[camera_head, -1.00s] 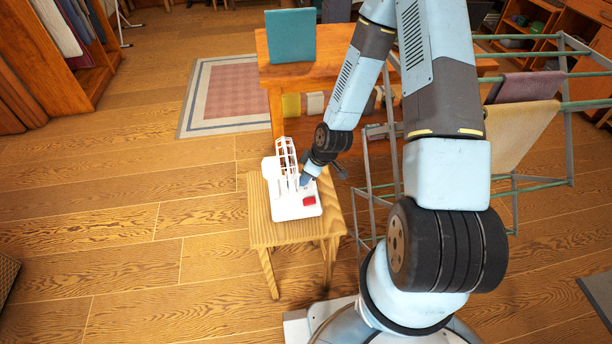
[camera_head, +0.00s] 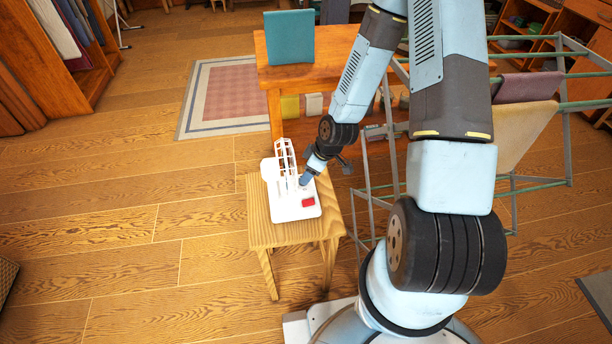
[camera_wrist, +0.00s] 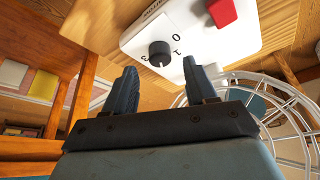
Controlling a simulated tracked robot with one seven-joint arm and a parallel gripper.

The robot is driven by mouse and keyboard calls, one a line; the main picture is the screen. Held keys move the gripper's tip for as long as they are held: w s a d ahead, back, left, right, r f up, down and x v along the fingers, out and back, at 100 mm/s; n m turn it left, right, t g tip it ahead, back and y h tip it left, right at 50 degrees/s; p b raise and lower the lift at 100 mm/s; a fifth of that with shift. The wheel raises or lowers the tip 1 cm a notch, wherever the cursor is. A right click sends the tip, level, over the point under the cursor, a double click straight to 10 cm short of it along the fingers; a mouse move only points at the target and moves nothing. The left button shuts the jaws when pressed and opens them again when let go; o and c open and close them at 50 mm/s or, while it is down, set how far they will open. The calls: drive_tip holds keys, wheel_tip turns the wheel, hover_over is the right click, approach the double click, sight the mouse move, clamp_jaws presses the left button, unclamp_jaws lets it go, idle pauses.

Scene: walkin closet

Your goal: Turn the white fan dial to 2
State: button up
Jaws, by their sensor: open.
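The white fan (camera_head: 291,203) stands on a small wooden stool (camera_head: 262,232); its base, wire cage and red switch (camera_head: 308,202) show in the head view. In the wrist view the fan's white base (camera_wrist: 188,28) fills the upper middle, with a dark round dial (camera_wrist: 160,54) and printed marks around it, a 0 among them. The red switch (camera_wrist: 222,12) is beside the dial. My gripper (camera_wrist: 158,72) is open, its two fingers apart, pointing toward the dial, which appears between and just beyond the fingertips. I cannot tell whether they touch it. In the head view my gripper (camera_head: 306,180) is over the base.
A wooden table (camera_head: 300,78) with a teal item (camera_head: 289,37) stands behind the stool. A metal drying rack (camera_head: 375,190) with hanging cloths is close on the right of the stool. The floor to the left is clear.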

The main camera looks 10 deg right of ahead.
drive_tip(key=v, duration=1)
drive_tip(key=shift+d, duration=0.1)
idle(0.4)
drive_tip(key=s+d+r+m+t+h, duration=0.1)
drive_tip(key=d+r+m+h, duration=0.15)
drive_tip(key=r, duration=0.75)
drive_tip(key=s+d+r+m+h, duration=0.2)
drive_tip(key=d+r+m, duration=0.15)
drive_tip(key=r, duration=0.75)
drive_tip(key=s+d+r+m+t, duration=0.1)
drive_tip(key=s+r+m, duration=0.5)
drive_tip(key=s+r, duration=0.9)
wheel_tip(320, 180, up, 2)
drive_tip(key=shift+d+t+y, duration=0.35)
drive_tip(key=shift+t, duration=0.35)
